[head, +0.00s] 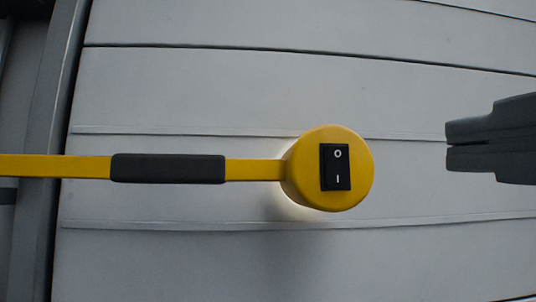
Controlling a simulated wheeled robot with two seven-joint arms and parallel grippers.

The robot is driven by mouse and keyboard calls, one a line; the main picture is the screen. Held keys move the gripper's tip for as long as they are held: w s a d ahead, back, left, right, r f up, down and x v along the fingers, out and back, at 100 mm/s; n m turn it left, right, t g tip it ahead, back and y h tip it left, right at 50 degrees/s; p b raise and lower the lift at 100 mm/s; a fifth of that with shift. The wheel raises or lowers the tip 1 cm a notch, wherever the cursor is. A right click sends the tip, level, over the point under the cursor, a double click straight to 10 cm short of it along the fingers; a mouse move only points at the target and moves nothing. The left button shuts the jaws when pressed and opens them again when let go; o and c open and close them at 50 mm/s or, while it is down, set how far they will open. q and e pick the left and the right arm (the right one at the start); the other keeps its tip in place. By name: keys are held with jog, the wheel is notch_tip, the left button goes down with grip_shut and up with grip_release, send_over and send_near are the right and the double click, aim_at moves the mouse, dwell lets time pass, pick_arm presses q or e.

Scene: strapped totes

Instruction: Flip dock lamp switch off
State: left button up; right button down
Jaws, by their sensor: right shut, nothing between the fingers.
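The dock lamp's round yellow head (361,178) is in the middle of the head view, at the right end of a yellow arm (254,170) with a black grip (168,168). A black rocker switch (335,167) sits on its face, marked O at the top and I at the bottom. Which side is pressed in I cannot tell. A faint light glow shows around the back edge of the head. My right gripper (449,145) is at the right, shut and empty, its tips pointing left, apart from the lamp. My left gripper is not in view.
A grey panelled door or wall (200,90) fills the background, with a dark vertical frame (52,110) at the left. The space between the lamp head and my right gripper is clear.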

jog(key=p, duration=0.8)
send_near(343, 155)
jog(key=w, duration=0.3)
jog(key=w+r, duration=0.1)
jog(key=w, duration=0.2)
jog(key=shift+w, duration=0.4)
jog(key=shift+f, duration=0.1)
